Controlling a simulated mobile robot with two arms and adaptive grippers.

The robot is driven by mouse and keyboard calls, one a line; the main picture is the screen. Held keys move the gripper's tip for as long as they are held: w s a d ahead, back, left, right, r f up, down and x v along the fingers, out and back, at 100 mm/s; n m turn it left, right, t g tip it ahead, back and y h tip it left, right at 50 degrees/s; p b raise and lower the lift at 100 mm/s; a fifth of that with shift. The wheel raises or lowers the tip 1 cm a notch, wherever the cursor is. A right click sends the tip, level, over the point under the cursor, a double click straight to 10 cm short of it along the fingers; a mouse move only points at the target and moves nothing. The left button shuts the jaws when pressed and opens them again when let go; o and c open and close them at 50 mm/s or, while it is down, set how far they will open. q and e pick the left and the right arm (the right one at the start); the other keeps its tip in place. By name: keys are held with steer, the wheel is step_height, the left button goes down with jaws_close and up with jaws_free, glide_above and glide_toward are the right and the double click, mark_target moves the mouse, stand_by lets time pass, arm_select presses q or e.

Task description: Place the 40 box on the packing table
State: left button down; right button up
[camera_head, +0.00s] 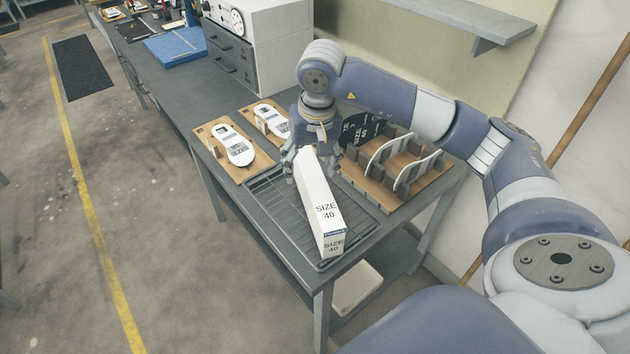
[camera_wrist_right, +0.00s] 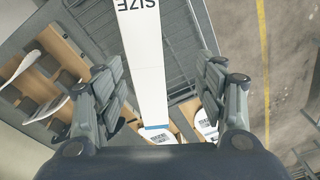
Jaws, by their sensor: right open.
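The 40 box (camera_head: 318,195) is long and white, with "SIZE 40" on its top and near end. It lies lengthwise on the dark ribbed tray (camera_head: 266,188) on the grey table (camera_head: 235,192); its near end reaches the tray's front edge. My right gripper (camera_head: 311,160) is over the box's far end, open, with a finger on each side. In the right wrist view, the box (camera_wrist_right: 146,60) runs between the spread fingers (camera_wrist_right: 163,88), with gaps on both sides. My left gripper is not in view.
A wooden rack (camera_head: 410,200) with upright insoles stands close right of the tray. Wooden boards with white insoles (camera_head: 240,150) lie behind left. A shelf (camera_head: 455,20) hangs on the wall.

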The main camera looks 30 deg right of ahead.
mark_target(315, 180)
steer(key=shift+d+r, duration=0.2)
steer(key=shift+d, duration=0.55)
steer(key=shift+h, duration=0.3)
steer(key=f, duration=0.1)
steer(key=f+p, duration=0.1)
steer(key=f, duration=0.3)
steer(key=shift+w+p, duration=0.3)
steer(key=shift+w+d+f+p, duration=0.1)
steer(key=shift+d+f+p, duration=0.1)
steer(key=shift+f+p, duration=0.4)
steer(key=f, duration=0.1)
steer(key=f+p, duration=0.1)
steer(key=f, duration=0.1)
steer(key=shift+w+d+f+p, duration=0.1)
steer(key=shift+w+p, duration=0.2)
steer(key=shift+w+f, duration=0.1)
steer(key=shift+f, duration=0.35)
steer(key=shift+c, duration=0.6)
steer(key=c, duration=1.2)
steer(key=shift+r, duration=0.1)
